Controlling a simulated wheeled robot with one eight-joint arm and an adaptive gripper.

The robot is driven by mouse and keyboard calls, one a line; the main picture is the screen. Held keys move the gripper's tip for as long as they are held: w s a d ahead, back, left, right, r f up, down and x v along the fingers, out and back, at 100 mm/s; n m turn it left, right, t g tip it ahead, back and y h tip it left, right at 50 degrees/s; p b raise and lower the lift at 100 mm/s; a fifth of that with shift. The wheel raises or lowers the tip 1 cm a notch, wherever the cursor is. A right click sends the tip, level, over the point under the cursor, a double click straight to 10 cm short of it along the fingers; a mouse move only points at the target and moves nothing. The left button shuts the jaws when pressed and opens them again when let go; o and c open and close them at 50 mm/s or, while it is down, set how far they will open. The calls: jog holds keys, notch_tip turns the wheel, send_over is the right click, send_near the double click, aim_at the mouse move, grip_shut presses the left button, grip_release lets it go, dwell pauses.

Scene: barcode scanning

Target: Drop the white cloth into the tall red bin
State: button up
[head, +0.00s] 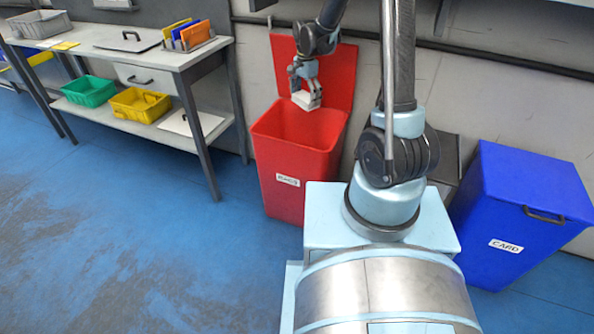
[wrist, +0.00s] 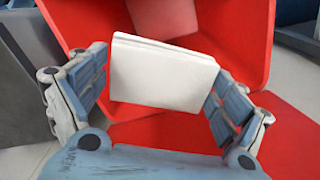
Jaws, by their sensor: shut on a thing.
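The white cloth (wrist: 162,72) is a folded block held between the two pads of my gripper (wrist: 160,95) in the wrist view. It also shows in the head view (head: 308,100) at the end of my arm, below my gripper (head: 304,88). The tall red bin (head: 290,165) stands with its lid (head: 335,70) raised against the wall and a white label on its front. My gripper and the cloth are above the bin's opening, near its back edge. In the wrist view the bin's red interior (wrist: 240,50) lies behind the cloth. The bin's floor is mostly hidden.
A closed blue bin (head: 530,205) labelled CARD stands at the right, with a grey bin (head: 446,160) partly hidden behind my arm. A workbench (head: 150,60) at the left holds green (head: 88,92) and yellow (head: 140,105) trays on its lower shelf. The blue floor at left is clear.

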jog(key=shift+d+f, duration=0.15)
jog(key=shift+f, duration=1.9)
jog(key=o, duration=0.9)
jog(key=shift+o, duration=0.2)
jog(key=shift+r, duration=0.1)
notch_tip(320, 180, up, 12)
jog(key=shift+w+f, duration=0.1)
jog(key=shift+f, duration=0.05)
